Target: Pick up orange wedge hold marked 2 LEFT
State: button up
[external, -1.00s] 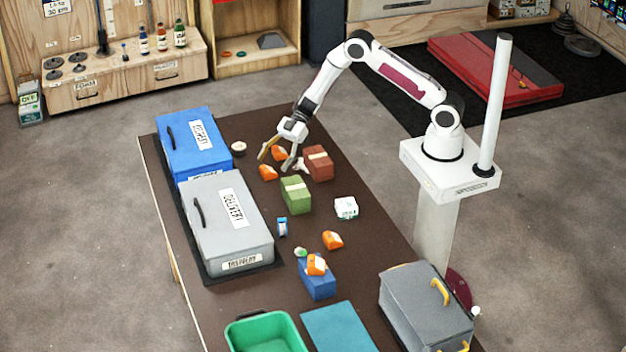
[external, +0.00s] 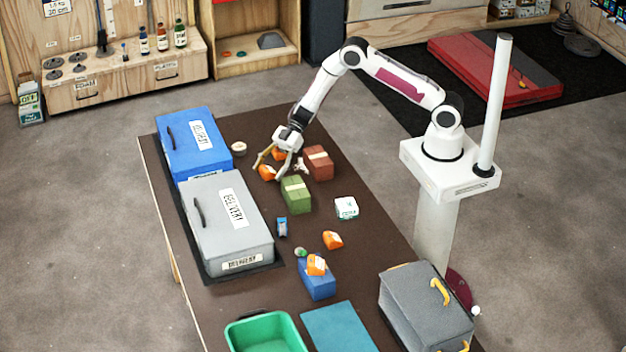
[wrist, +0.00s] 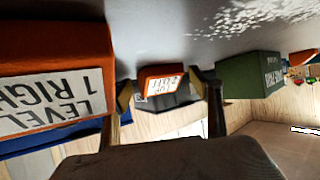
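Two orange wedge holds lie near my gripper (external: 268,171) at the far end of the dark table. The nearer wedge (external: 267,173) is between the open fingertips in the external view. The other wedge (external: 279,155) is just behind the fingers, partly covered. In the wrist view, a small orange wedge with a white label (wrist: 161,78) appears between my two fingers; its label is too small to read surely. A large orange wedge (wrist: 45,45) at the left reads "LEVEL 1 RIGHT". My gripper is open, and I see no grip on either wedge.
A green block (external: 296,195) and a red-brown block (external: 318,163) stand close to the right of my gripper. Blue (external: 190,125) and grey (external: 215,190) delivery boxes line the left. More orange wedges (external: 333,240) (external: 316,264) are nearer the front.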

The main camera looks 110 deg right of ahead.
aim_at(269, 169)
jog(key=c, duration=0.8)
jog(key=shift+c, duration=0.2)
jog(key=shift+r, duration=0.1)
jog(key=shift+r, duration=4.95)
